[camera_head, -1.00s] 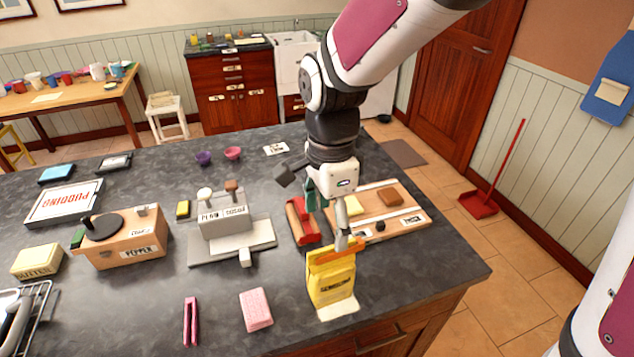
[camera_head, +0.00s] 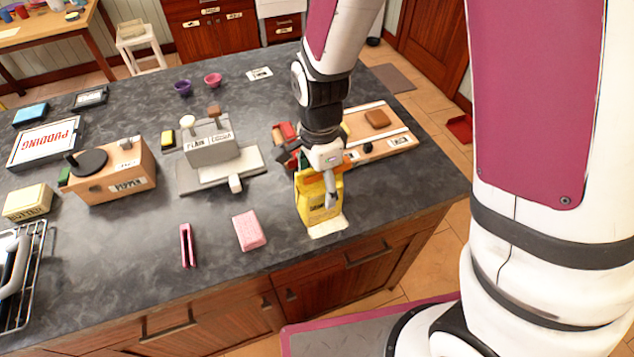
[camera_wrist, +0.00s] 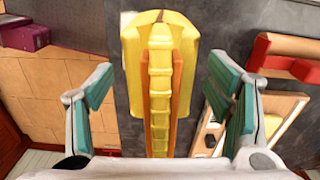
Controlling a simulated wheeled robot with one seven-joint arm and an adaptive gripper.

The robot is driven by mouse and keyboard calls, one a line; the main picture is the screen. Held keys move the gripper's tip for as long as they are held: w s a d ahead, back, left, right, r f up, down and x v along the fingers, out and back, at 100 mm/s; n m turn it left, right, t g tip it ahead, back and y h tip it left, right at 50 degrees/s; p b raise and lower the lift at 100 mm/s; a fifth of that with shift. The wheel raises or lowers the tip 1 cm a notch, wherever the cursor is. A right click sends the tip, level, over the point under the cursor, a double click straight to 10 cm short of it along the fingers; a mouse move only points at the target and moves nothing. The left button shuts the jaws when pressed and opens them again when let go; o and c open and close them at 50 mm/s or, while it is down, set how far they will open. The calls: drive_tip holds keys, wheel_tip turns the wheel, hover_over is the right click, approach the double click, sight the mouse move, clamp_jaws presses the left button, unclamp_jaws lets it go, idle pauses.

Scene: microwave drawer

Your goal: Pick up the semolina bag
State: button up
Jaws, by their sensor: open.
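The yellow semolina bag (camera_head: 311,205) stands upright on the dark counter near its front right edge. Its label is partly hidden by my gripper (camera_head: 322,182), which is above and around its top in the head view. In the wrist view the bag (camera_wrist: 160,60) lies between the two open fingers of my gripper (camera_wrist: 160,100), with a gap on each side. An orange-brown strip (camera_wrist: 148,135) runs along the bag's top. The teal finger pads do not visibly touch the bag.
A wooden board (camera_head: 392,142) with a brown block lies close behind the bag. A red object (camera_head: 284,133) is beside it. A pink block (camera_head: 249,231) and pink tongs (camera_head: 187,246) lie to the left. A grey flour-labelled stand (camera_head: 210,145) is farther back left.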

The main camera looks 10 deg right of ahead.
drive_tip(key=shift+f, duration=0.45)
drive_tip(key=c, duration=1.7)
drive_tip(key=shift+r, duration=0.2)
